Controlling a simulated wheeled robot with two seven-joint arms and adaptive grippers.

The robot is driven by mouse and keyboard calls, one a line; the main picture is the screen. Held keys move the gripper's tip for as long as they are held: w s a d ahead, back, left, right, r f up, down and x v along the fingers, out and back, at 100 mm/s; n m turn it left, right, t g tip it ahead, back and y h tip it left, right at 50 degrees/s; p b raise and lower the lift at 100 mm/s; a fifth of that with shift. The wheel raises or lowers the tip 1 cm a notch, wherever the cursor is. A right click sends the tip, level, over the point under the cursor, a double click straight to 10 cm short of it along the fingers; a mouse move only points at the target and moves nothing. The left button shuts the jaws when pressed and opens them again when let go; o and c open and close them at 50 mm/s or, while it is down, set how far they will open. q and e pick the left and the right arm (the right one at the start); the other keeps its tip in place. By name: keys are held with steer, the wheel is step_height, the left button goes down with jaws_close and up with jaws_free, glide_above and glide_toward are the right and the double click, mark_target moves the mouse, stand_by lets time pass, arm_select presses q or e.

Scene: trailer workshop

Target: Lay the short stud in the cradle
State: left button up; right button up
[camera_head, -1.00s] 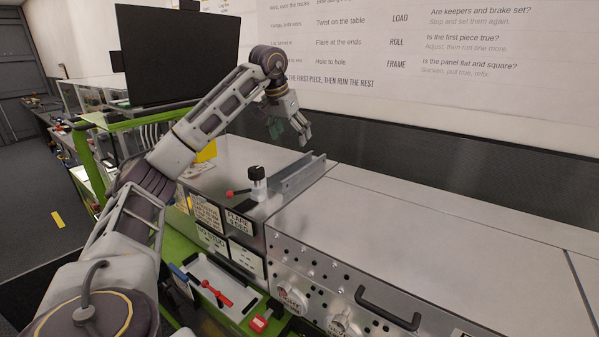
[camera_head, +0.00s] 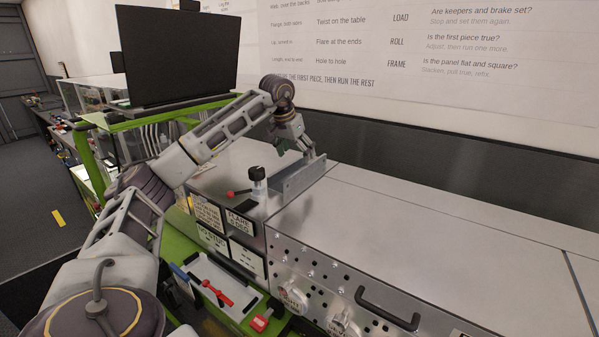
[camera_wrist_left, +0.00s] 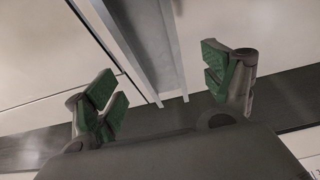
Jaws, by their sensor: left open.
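A grey metal channel, which looks like the short stud (camera_head: 298,178), lies on the metal bench top behind the black-knobbed clamp. My left gripper (camera_head: 296,152) is above the far end of the stud, pointing down. In the left wrist view, the open green-padded fingers (camera_wrist_left: 165,92) stand either side of the stud's end (camera_wrist_left: 148,40). The stud runs from the top of that view down between them, and neither pad touches it. I cannot make out a separate cradle with certainty. My right gripper is in no frame.
A black-knobbed clamp with a red-tipped lever (camera_head: 257,182) stands close to the stud's near end. A dark monitor (camera_head: 178,55) stands at the back left. The metal bench top (camera_head: 430,230) is bare to the right. A red-handled tool (camera_head: 217,293) lies in the lower tray.

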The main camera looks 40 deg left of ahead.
mark_target(300, 164)
arm_select(q)
steer(key=shift+p+x, duration=0.75)
steer(key=shift+x, duration=1.1)
steer(key=shift+w+d+f, duration=0.1)
steer(key=shift+f, duration=0.7)
steer(key=c, duration=1.3)
steer(key=shift+r, duration=0.1)
